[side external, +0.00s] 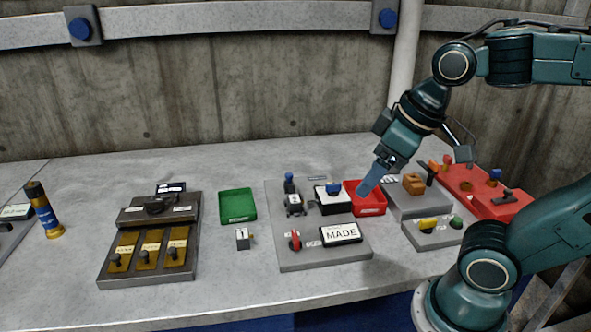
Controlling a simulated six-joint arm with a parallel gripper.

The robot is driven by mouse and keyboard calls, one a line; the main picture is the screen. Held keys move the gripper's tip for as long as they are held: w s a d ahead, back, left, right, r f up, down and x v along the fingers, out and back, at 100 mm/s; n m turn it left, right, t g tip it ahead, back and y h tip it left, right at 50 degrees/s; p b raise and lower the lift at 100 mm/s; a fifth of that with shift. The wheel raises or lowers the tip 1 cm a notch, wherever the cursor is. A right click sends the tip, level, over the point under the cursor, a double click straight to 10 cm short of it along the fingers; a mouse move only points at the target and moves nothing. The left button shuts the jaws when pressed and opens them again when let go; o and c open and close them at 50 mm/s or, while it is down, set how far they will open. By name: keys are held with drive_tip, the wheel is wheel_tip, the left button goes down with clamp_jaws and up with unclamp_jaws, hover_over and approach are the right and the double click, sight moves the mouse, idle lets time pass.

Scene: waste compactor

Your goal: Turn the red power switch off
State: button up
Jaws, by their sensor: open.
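A small red switch or knob (295,240) stands at the lower left of a grey control panel (300,262); it is likely the power switch. Its position, on or off, is too small to read. My gripper (364,192) points down to the left with blue fingers, over the left edge of a red tray (369,207). It is open, and I see nothing held between the fingers. The gripper is up and to the right of the red switch and apart from it.
A small numbered block (243,239) and a green tray (237,205) lie left. A red panel (465,178) with knobs is at right. The front table strip is clear.

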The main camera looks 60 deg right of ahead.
drive_tip(key=w+f+n+g, duration=0.2)
drive_tip(key=w+n+g, duration=0.15)
drive_tip(key=w, duration=0.45)
drive_tip(key=n+g, duration=0.2)
drive_tip(key=n, duration=0.2)
hover_over(296, 235)
wheel_tip(296, 235, down, 6)
drive_tip(key=shift+a+t, duration=0.1)
drive_tip(key=shift+t, duration=0.15)
wheel_tip(296, 235, down, 14)
drive_tip(key=shift+r, duration=0.1)
drive_tip(key=c, duration=1)
